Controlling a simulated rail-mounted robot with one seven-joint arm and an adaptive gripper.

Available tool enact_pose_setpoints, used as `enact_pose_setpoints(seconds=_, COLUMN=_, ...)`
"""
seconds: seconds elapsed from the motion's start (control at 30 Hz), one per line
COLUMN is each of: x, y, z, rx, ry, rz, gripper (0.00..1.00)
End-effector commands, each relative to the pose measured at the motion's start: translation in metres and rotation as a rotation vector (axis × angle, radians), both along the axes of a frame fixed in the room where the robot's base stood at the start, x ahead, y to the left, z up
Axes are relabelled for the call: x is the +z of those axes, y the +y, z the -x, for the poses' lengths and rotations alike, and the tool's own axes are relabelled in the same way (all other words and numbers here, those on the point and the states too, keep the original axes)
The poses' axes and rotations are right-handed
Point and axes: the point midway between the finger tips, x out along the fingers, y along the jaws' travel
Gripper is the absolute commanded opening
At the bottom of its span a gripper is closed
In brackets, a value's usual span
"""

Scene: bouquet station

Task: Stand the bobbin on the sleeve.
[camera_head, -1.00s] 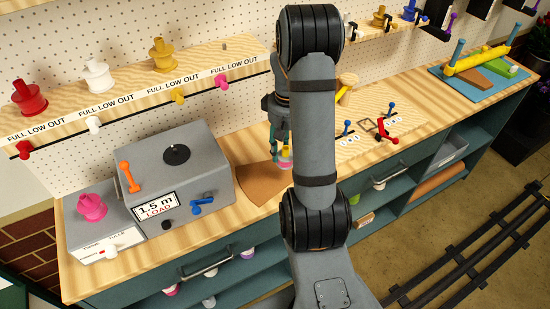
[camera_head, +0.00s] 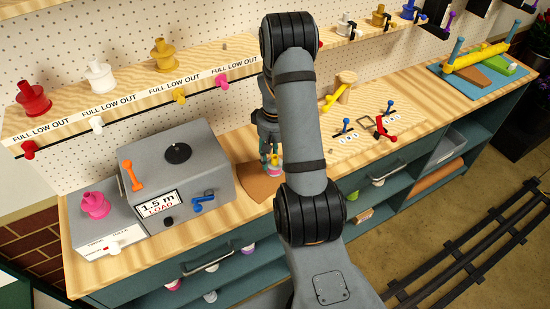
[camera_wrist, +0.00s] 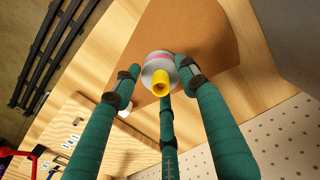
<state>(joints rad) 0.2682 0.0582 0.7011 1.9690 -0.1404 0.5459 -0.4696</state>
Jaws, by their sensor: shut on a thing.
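The bobbin (camera_head: 274,171) is white with a pink band and a yellow core. My gripper (camera_head: 271,157) is shut on it from above, and its green fingers close around the yellow core (camera_wrist: 162,84) in the wrist view. The bobbin looks upright, core up. The sleeve is a flat brown fan-shaped sheet (camera_head: 258,189) on the wooden bench. The bobbin is over the sleeve's right part; in the wrist view the sleeve (camera_wrist: 205,30) spreads behind it. I cannot tell whether the bobbin touches the sleeve.
A grey machine (camera_head: 200,150) with an orange lever stands left of the sleeve. A board with blue and red handles (camera_head: 350,137) lies to the right. A wooden shelf (camera_head: 125,98) with coloured spools and knobs runs behind. The bench front edge is close to the sleeve.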

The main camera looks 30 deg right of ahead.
Motion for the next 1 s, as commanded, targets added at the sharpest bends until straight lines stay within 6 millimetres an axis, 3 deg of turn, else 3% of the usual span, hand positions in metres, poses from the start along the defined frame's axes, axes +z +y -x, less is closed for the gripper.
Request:
enact_pose_setpoints(seconds=0.03, x=-0.003, y=0.000, z=0.000, rx=0.000, ry=0.000, rz=0.000, gripper=0.17)
enact_pose_setpoints(seconds=0.07, x=-0.002, y=0.000, z=0.000, rx=0.000, ry=0.000, rz=0.000, gripper=0.44)
enact_pose_setpoints(seconds=0.33, x=-0.001, y=0.000, z=0.000, rx=0.000, ry=0.000, rz=0.000, gripper=0.60)
enact_pose_setpoints(seconds=0.77, x=0.008, y=-0.001, z=-0.001, rx=0.001, ry=-0.003, rz=0.001, gripper=0.61)
enact_pose_setpoints(seconds=1.0, x=0.055, y=-0.001, z=-0.002, rx=0.001, ry=-0.007, rz=0.003, gripper=0.61)
